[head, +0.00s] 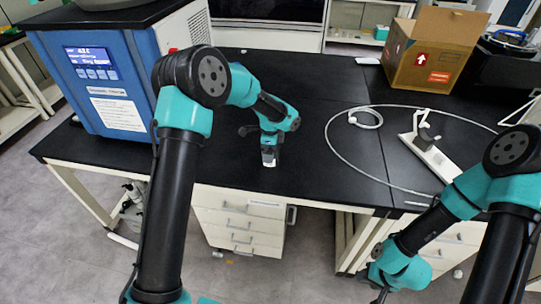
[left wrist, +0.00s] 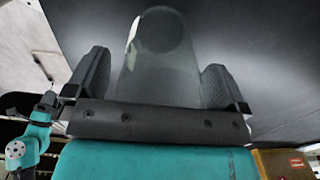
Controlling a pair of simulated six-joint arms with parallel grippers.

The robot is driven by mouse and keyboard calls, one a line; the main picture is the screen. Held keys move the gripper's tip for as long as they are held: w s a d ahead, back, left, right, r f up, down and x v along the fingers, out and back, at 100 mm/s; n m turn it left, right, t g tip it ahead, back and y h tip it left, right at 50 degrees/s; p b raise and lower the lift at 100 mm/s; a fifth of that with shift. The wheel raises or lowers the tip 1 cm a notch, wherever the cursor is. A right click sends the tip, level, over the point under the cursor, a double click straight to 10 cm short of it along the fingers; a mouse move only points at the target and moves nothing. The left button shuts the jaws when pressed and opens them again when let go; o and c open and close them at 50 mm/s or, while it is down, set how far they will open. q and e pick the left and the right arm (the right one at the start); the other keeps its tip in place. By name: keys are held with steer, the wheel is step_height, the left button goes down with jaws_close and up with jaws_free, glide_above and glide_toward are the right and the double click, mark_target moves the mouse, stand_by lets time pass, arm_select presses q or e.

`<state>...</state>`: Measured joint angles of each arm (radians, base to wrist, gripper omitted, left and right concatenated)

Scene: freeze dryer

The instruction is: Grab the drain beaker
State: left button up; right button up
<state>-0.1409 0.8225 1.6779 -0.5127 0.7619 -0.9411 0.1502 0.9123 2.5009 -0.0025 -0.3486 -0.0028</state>
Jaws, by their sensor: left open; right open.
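The clear drain beaker (left wrist: 160,60) fills the gap between the two dark fingers of my left gripper (left wrist: 158,82) in the left wrist view. The fingers are open, one on each side of it; whether either touches the glass I cannot tell. In the head view the left gripper (head: 268,148) is at the table's front part, mostly hidden by its own wrist. A small pale patch there may be the beaker. My right gripper (head: 378,290) is open and low at the bottom right, in front of the table and apart from the beaker.
The blue freeze dryer (head: 112,85) with a lit screen stands at the left of the black table (head: 320,80). A pale hose (head: 345,155) loops across the right, beside a white stand (head: 432,160). A cardboard box (head: 432,50) is at the back right.

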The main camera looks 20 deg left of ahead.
arm_select(q)
steer(key=shift+c, duration=0.2)
stand_by(0.3)
steer(key=c, duration=0.9)
steer(key=shift+c, duration=0.2)
steer(key=s+d+r, duration=0.2)
steer(key=s, duration=0.5)
steer(key=s+d+r, duration=0.2)
steer(key=s+r, duration=0.1)
steer(key=s, duration=0.5)
steer(key=shift+s+d, duration=0.2)
